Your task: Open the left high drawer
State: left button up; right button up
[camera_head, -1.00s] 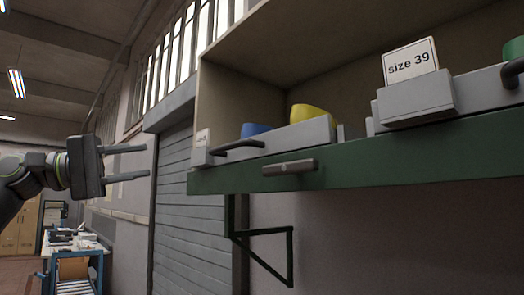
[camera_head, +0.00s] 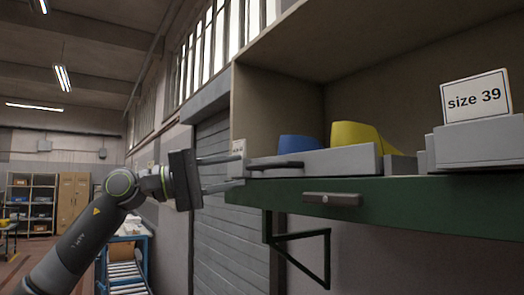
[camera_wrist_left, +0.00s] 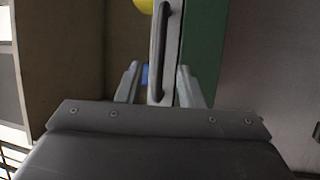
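The left high drawer (camera_head: 340,161) is a grey tray on the green-edged shelf, with a dark bar handle (camera_head: 275,165) on its front. It looks pushed in. A blue shoe last (camera_head: 299,143) and a yellow one (camera_head: 357,136) show above its front. My left gripper (camera_head: 240,173) is open at the drawer's left end, one finger above the other. In the left wrist view the drawer front (camera_wrist_left: 174,40) and its handle (camera_wrist_left: 158,50) lie ahead, between the lines of the two spread fingers (camera_wrist_left: 159,82). The fingers hold nothing. My right gripper is out of view.
The green shelf edge (camera_head: 420,205) carries a small grey handle (camera_head: 332,199) below the drawer. Another grey drawer with a "size 39" card (camera_head: 476,97) stands to the right. A bracket (camera_head: 328,255) hangs below. A roller shutter (camera_head: 222,215) lies behind.

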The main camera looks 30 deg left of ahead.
aim_at(259, 167)
pick_arm(q)
jog(key=p+x, duration=0.4)
jog(key=x, duration=0.1)
jog(key=shift+w+d+r, duration=0.1)
jog(key=shift+d+r, duration=0.1)
jog(key=shift+w+d+p, duration=0.3)
jog(key=shift+w+d, duration=0.05)
jog(key=shift+w, duration=0.05)
jog(key=shift+w+d, duration=0.1)
jog(key=shift+f, duration=0.1)
grip_shut()
